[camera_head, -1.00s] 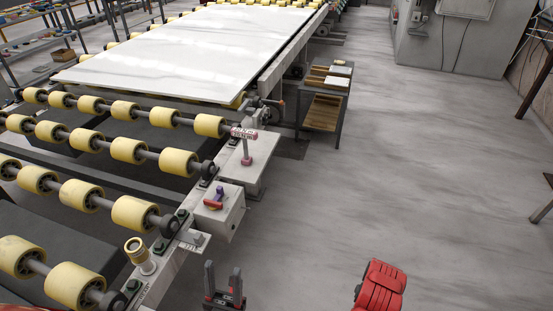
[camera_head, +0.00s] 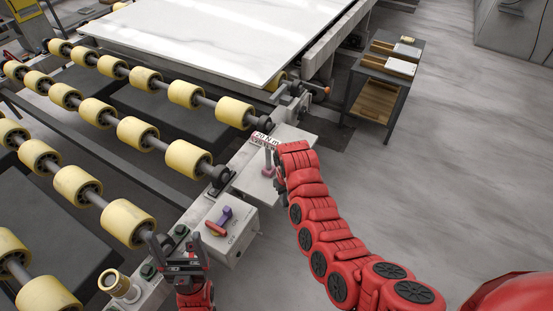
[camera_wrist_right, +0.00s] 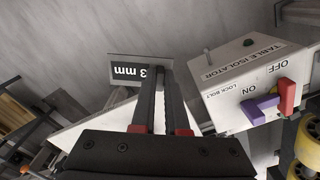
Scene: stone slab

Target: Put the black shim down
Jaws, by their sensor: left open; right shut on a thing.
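The black shim (camera_wrist_right: 122,72), a flat dark plate marked "3 mm", is at the fingertips of my right gripper (camera_wrist_right: 160,72) in the right wrist view. That gripper is shut on it. In the head view my right gripper (camera_head: 279,182) is beside the pale ledge (camera_head: 296,135) at the side of the roller frame, close to a small post with a pink base (camera_head: 268,171). I cannot make out the shim there. My left gripper (camera_head: 176,243) is open and empty, near the frame's edge at the lower left.
The table isolator box (camera_head: 231,234), also in the wrist view (camera_wrist_right: 247,72), has a red and purple switch. A brass-coloured cup (camera_head: 115,281) stands on the frame. Yellow rollers (camera_head: 129,222) and a white slab (camera_head: 215,38) lie left and behind. A small cart (camera_head: 388,72) stands at the back. The right floor is clear.

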